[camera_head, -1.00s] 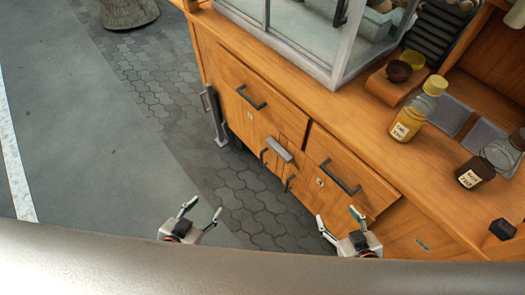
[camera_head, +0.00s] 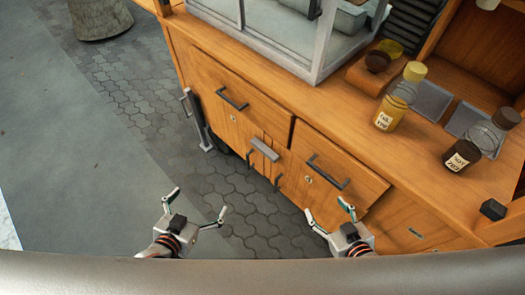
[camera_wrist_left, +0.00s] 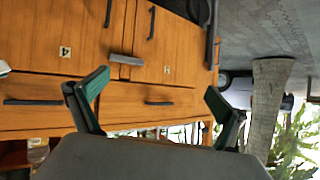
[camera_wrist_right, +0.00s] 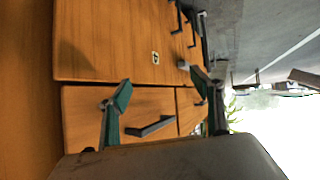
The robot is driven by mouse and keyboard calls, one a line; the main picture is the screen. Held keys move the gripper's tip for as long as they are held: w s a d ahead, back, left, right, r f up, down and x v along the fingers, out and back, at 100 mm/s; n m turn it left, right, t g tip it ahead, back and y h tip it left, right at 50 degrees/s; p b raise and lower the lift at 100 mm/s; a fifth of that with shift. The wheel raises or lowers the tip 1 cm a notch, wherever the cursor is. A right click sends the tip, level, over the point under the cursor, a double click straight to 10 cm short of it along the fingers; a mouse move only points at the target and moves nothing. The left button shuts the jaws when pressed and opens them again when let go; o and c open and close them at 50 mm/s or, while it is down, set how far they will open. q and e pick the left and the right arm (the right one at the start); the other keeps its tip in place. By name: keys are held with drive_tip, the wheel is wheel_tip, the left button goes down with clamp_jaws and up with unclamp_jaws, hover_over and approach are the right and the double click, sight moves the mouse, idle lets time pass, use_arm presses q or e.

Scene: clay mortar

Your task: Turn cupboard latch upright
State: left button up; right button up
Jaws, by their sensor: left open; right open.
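The cupboard latch (camera_head: 265,149) is a short grey bar on the front of a wooden cabinet. It lies crosswise over the seam between two doors, in line with the drawer handles. It shows in the left wrist view (camera_wrist_left: 126,60) beyond the fingers, and small in the right wrist view (camera_wrist_right: 183,65). My left gripper (camera_head: 198,203) is open and empty, to the left of and below the latch in the head view. My right gripper (camera_head: 328,208) is open and empty, right of and below the latch there. Neither touches the cabinet.
Dark drawer handles (camera_head: 232,98) and (camera_head: 328,171) flank the latch. A grey upright bar (camera_head: 196,120) stands at the cabinet's left. Labelled bottles (camera_head: 390,112) and (camera_head: 465,156) and a glazed case (camera_head: 310,50) are on the counter. Paved floor (camera_head: 215,185) before the cabinet is clear.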

use_arm(q)
drive_tip(key=w+d+f+m+t+h+b, duration=0.1)
drive_tip(key=w+d+h+b, duration=0.1)
drive_tip(key=w+d+b, duration=0.3)
drive_tip(key=w+d+f+m+t+h+b, duration=0.1)
drive_tip(key=w+d+h+b, duration=0.15)
drive_tip(key=w, duration=0.45)
drive_tip(key=m+h+b, duration=0.2)
drive_tip(key=h+b, duration=0.2)
drive_tip(key=b, duration=0.7)
approach(262, 151)
drive_tip(key=x, duration=0.2)
drive_tip(key=shift+g+h, duration=0.4)
drive_tip(key=shift+h, duration=0.05)
drive_tip(key=b+x, duration=0.1)
drive_tip(key=x, duration=0.2)
drive_tip(key=b+x, duration=0.1)
drive_tip(key=x, duration=0.3)
drive_tip(key=shift+w+a+f, duration=0.1)
drive_tip(key=shift+w+f, duration=0.05)
drive_tip(key=shift+w, duration=0.25)
drive_tip(key=shift+w+d, duration=0.5)
drive_tip(key=shift+w, duration=0.05)
use_arm(e)
drive_tip(key=w+a+f+m+t+y, duration=0.1)
drive_tip(key=a+f+m, duration=0.3)
drive_tip(key=a, duration=0.5)
drive_tip(key=shift+a+y, duration=0.15)
drive_tip(key=shift+y, duration=0.65)
drive_tip(key=shift+w, duration=0.1)
